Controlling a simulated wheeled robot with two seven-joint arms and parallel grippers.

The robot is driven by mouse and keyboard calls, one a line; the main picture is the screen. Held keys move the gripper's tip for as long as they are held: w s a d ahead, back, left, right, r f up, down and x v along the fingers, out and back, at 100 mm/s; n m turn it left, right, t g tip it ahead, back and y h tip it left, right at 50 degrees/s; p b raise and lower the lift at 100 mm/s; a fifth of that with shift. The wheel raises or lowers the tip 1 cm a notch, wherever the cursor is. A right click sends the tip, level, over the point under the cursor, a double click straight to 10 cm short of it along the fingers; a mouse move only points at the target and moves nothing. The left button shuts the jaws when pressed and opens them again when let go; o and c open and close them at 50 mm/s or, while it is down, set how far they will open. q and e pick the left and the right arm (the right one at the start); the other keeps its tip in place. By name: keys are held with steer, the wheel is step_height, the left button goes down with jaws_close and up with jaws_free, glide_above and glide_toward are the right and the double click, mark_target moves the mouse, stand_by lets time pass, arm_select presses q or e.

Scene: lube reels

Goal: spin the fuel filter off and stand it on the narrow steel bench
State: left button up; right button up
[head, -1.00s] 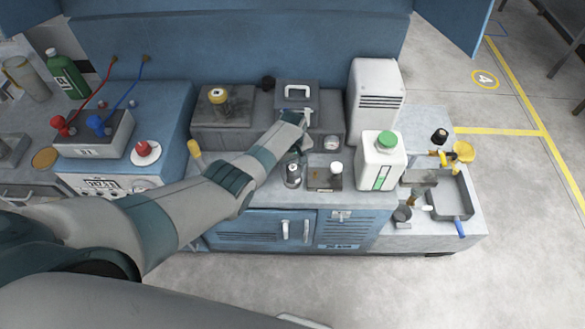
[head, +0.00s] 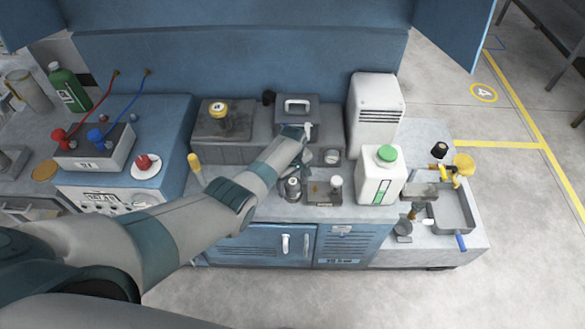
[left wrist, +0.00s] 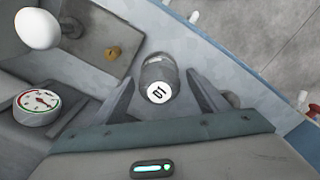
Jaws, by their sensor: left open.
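A short grey metal cylinder (head: 292,189), which looks like the fuel filter, is upright at the front of the blue cabinet's top. In the left wrist view this cylinder (left wrist: 159,77) shows a white end marked 01. My left gripper (left wrist: 160,80) is open, with a finger on either side of the cylinder and gaps visible. In the head view my left gripper (head: 301,148) is above and behind it, its fingers partly hidden. A low pale grey bench (head: 420,249), possibly the narrow steel bench, adjoins the cabinet at right. My right gripper is not in view.
Beside the cylinder is a plate with a white knob (head: 336,182); a gauge (head: 332,156) is behind. A white green-capped jug (head: 378,180) stands right. The low bench holds a shallow tray (head: 453,212) and yellow fittings (head: 462,165); its front strip looks clear.

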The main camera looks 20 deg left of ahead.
arm_select(q)
steer(key=shift+r+b, duration=0.3)
steer(key=shift+r, duration=0.7)
step_height(320, 180, up, 15)
steer(key=b, duration=0.2)
step_height(320, 180, up, 5)
steer(key=p, duration=0.3)
glide_above(293, 181)
steer(key=shift+a, duration=0.1)
stand_by(0.4)
